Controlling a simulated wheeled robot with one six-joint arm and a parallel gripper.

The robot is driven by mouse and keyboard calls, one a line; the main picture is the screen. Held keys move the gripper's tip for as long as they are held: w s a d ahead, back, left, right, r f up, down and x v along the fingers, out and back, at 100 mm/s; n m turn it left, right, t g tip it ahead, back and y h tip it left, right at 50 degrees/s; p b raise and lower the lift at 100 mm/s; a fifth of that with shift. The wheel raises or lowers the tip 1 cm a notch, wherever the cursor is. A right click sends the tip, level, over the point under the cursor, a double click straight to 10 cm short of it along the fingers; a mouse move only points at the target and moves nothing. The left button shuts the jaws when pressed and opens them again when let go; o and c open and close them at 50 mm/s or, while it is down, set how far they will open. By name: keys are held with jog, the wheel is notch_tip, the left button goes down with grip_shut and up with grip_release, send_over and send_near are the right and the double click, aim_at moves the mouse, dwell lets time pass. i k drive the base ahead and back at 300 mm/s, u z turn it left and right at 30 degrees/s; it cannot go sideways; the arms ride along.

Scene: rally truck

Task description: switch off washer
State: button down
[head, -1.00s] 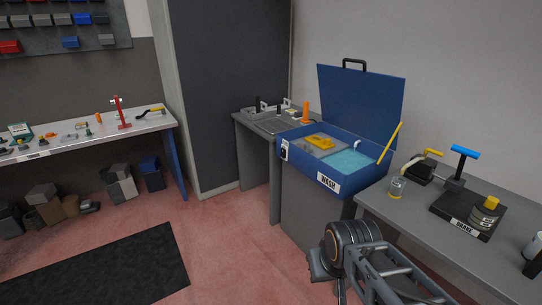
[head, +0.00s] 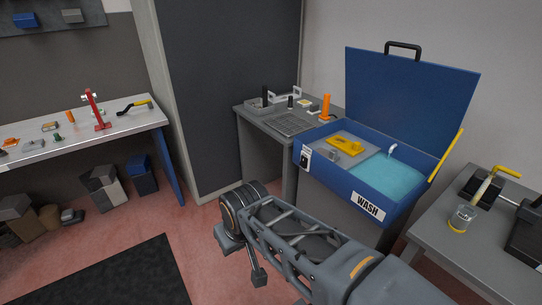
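The washer is a blue open-topped box labelled WASH (head: 368,207), with its lid (head: 410,105) raised at the back. It holds turquoise liquid (head: 385,176) on the right and a yellow part (head: 346,144) on a grey shelf on the left. A small white switch plate with a dark part (head: 305,159) is on its front left face. Whether it is on or off is too small to tell. My arm reaches in from the lower right, its end in front of and below the washer's left side. My gripper's fingertips are not clearly visible, so its opening cannot be told.
A grey bench with an orange bottle (head: 326,106) stands left of the washer. A workbench (head: 140,122) with small tools is at left. Open red floor (head: 205,250) lies between.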

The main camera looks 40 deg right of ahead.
aim_at(303, 160)
jog(key=z, duration=0.2)
jog(key=i, duration=1.05)
jog(key=z, duration=0.25)
